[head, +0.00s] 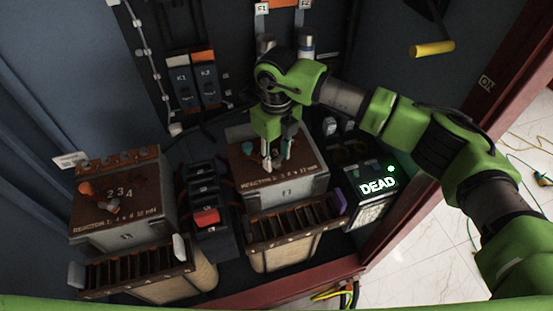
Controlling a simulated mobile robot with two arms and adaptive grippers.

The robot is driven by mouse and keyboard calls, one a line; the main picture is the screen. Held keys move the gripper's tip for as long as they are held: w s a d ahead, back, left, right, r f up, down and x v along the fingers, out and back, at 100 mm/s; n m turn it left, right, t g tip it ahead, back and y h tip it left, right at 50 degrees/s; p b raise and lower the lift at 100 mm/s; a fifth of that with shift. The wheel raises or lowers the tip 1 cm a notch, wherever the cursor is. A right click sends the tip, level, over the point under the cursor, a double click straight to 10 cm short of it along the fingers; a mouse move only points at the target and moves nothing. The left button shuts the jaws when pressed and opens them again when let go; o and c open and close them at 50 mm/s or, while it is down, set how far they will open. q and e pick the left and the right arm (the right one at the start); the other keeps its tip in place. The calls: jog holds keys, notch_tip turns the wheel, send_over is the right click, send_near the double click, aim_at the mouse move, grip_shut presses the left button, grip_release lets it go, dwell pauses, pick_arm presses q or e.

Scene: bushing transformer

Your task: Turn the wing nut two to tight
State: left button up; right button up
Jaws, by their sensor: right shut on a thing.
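My right gripper (277,162) reaches down from above onto the top of the right reactor box (310,180). Its fingers are shut on a small part there, which looks like the wing nut; the fingers mostly hide it, and I cannot read its number. A small teal piece (249,148) shows just left of the fingers. My left gripper is not in view.
A black block with a red switch (206,217) stands between the reactor boxes. A lit DEAD display (378,185) stands to the right. Two breakers, K1 (183,80) and K2, are on the back wall. A yellow handle (432,48) hangs at upper right.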

aim_at(277, 158)
jog(key=m+b, duration=0.2)
jog(key=m, duration=0.2)
jog(key=shift+m, duration=0.4)
jog(key=shift+w, duration=0.1)
jog(key=o, duration=1.1)
jog(key=shift+r, duration=0.1)
notch_tip(277, 158, up, 12)
dwell(0.5)
